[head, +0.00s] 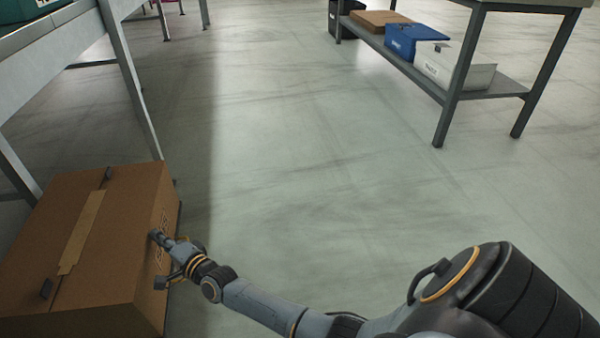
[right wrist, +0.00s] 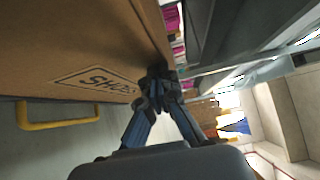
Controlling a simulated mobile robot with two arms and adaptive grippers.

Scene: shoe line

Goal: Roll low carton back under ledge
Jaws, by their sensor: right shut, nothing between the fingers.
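The low carton (head: 110,240) is a brown taped box on the floor at the lower left of the head view. It sits partly beside and partly below the grey ledge (head: 45,58) of the table at the left. In the right wrist view the carton (right wrist: 60,40) shows its side with a "SHOES" mark. My right gripper (head: 157,258) is shut and empty, with its fingertips at the carton's right side, touching or very close. The fingertips also show in the right wrist view (right wrist: 158,85). My left gripper is not in view.
A grey bench (head: 445,92) stands at the upper right, with a blue box (head: 412,40), a white box (head: 452,66) and a brown box on its lower shelf. A table leg (head: 132,80) stands just behind the carton. The floor between is clear.

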